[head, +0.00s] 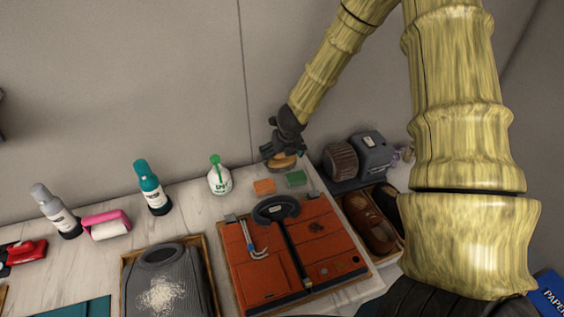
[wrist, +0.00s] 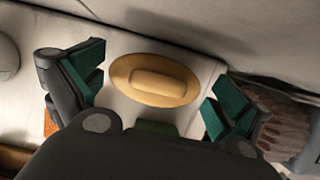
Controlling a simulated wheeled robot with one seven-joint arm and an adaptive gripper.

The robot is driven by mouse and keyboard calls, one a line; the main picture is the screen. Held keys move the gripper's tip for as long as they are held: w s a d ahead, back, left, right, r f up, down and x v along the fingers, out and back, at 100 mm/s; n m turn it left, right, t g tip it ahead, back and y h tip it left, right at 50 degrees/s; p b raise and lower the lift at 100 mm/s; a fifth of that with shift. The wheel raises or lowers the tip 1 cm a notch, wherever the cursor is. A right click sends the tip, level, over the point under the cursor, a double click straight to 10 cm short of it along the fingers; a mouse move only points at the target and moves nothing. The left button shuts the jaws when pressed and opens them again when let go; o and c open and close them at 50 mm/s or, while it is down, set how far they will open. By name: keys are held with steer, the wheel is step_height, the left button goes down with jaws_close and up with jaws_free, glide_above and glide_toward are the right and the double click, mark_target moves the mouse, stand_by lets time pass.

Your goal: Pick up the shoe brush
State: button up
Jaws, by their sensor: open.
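The shoe brush, an oval tan piece with a raised middle grip, lies on the pale counter near the back wall. It shows whole in the wrist view (wrist: 155,80) and partly under my gripper in the head view (head: 283,163). My gripper (head: 284,150) is above it, pointing down. In the wrist view my gripper (wrist: 155,92) is open, with one green-padded finger on each side of the brush and visible gaps between. The fingers do not touch it. Its underside is hidden.
An orange sponge (head: 264,186) and a green sponge (head: 295,179) lie in front of the brush. A grey machine with a brown wheel (head: 341,161) stands right. An orange tool case (head: 245,279) and a shoe box are nearer.

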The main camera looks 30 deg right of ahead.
steer(key=shift+s+r, duration=0.1)
steer(key=shift+s, duration=0.05)
steer(key=c, duration=1.1)
steer(key=shift+r, duration=0.3)
steer(key=shift+c, duration=0.8)
steer(key=shift+r, duration=0.55)
steer(key=c, duration=0.7)
step_height(320, 180, up, 8)
steer(key=p, duration=0.2)
steer(key=shift+r+p, duration=0.15)
steer(key=shift+p, duration=0.25)
